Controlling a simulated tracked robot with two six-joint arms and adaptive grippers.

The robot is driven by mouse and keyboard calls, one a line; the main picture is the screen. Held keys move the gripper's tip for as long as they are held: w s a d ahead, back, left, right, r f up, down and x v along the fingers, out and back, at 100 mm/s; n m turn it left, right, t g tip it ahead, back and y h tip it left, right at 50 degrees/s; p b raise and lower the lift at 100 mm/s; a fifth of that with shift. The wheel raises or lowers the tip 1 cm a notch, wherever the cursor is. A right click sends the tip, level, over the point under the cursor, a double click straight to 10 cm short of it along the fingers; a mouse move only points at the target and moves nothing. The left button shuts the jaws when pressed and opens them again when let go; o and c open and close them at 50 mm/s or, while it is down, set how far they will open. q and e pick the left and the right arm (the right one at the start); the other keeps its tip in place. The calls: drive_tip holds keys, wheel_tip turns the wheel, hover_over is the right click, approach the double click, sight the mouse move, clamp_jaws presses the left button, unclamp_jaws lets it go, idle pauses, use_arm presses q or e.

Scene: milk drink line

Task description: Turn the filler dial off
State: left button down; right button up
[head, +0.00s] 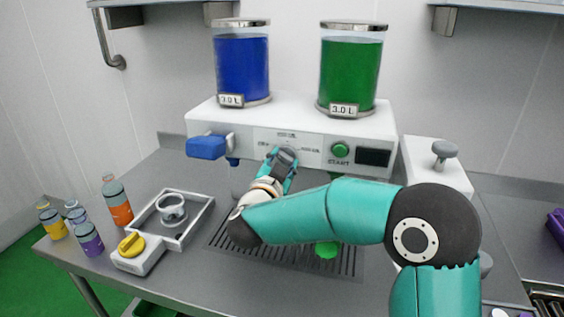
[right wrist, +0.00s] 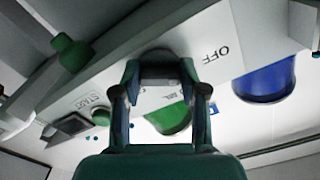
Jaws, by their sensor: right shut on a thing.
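The white filler (head: 220,119) stands at the back of the table, with a blue tank (head: 241,63) and a green tank (head: 350,68) on top. Its dial (right wrist: 160,70) is on the front panel, mostly covered by my right gripper (head: 284,158) in the head view. In the right wrist view my right gripper (right wrist: 162,82) has its two fingers on either side of the dial and is shut on it. The OFF label (right wrist: 213,55) shows beside the dial. The dial's pointer direction is hard to tell. My left gripper is not in view.
A blue tap handle (head: 207,147) sticks out left of the dial; a green start button (head: 340,149) and dark display (head: 374,157) are right. Below is a slotted drip tray (head: 225,236). Small bottles (head: 118,203), a square tray (head: 193,226) and a yellow-knobbed box (head: 137,254) stand at left.

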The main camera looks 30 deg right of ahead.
drive_tip(key=shift+f, duration=0.25)
drive_tip(key=o, duration=1.1)
drive_tip(key=shift+w+d, duration=0.1)
drive_tip(key=shift+o, duration=0.2)
drive_tip(key=shift+r, duration=0.1)
drive_tip(key=v, duration=1.2)
